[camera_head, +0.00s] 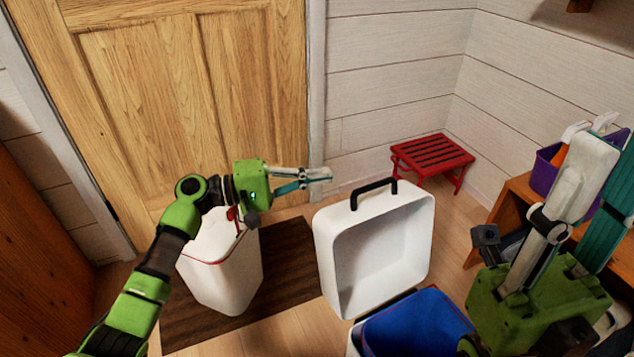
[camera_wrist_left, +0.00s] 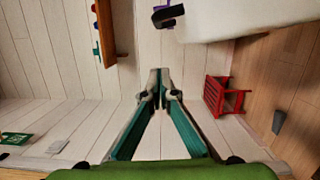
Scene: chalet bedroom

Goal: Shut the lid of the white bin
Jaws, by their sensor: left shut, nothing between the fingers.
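The white bin's lid (camera_head: 325,262) stands open and upright, its hollow inside facing me, with a black handle (camera_head: 373,189) on its top edge. Below it is the bin's open body with a blue inside (camera_head: 420,325), cut off by the bottom edge. My left gripper (camera_head: 328,174) is shut and empty, up and left of the handle and apart from it. In the left wrist view its fingertips (camera_wrist_left: 160,78) meet, with the white lid (camera_wrist_left: 245,18) at upper right. My right gripper (camera_head: 590,126) is large at the right, its fingers apart and apparently empty.
Another white bin with a red rim (camera_head: 220,280) stands on a dark mat (camera_head: 285,270) under my left arm. A red stool (camera_head: 432,158) is by the back wall. A wooden shelf (camera_head: 520,200) with a purple container (camera_head: 545,168) is at the right.

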